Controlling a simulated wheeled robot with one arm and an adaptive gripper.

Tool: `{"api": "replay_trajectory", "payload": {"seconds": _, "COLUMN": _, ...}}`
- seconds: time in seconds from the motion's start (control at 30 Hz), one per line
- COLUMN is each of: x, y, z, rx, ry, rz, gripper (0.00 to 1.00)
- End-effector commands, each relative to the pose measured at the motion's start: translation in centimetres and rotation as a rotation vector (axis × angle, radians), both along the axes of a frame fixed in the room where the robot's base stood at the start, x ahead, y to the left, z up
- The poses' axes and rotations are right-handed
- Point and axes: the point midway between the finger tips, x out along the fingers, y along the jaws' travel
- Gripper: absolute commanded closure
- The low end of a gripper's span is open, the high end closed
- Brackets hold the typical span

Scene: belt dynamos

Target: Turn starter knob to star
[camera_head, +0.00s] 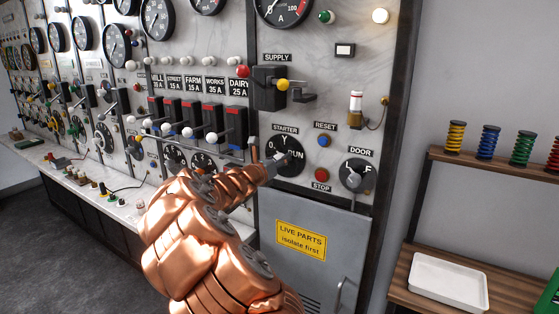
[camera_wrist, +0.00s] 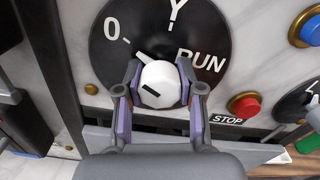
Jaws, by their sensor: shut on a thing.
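The starter switch is a round black dial (camera_head: 292,166) on the marble panel, marked 0, Y and RUN. In the wrist view the dial (camera_wrist: 205,28) fills the top, with 0 at left, Y at top and RUN at right. Its white knob (camera_wrist: 163,75) sits between the two fingers of my gripper (camera_wrist: 158,88), which are shut on its sides. A pale pointer line beside the knob slants up left, towards the 0 side. A dark mark shows on the knob's face. In the head view my gripper (camera_head: 266,163) covers the dial's left part and hides the knob.
To the right are the blue RESET button (camera_head: 324,141), the red STOP button (camera_head: 321,175) and the DOOR switch (camera_head: 357,174). The SUPPLY lever (camera_head: 282,85) and a row of white-knobbed switches (camera_head: 190,126) sit above my arm. A grey door (camera_head: 315,275) is below.

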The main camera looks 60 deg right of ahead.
Motion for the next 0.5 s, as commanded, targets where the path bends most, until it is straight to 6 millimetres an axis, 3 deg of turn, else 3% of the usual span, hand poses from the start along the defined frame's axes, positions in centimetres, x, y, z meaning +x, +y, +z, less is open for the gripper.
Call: {"api": "replay_trajectory", "payload": {"seconds": 0.5, "x": 0.01, "y": 0.01, "z": -0.33, "rx": 0.003, "ry": -0.114, "rz": 0.001, "gripper": 0.97}}
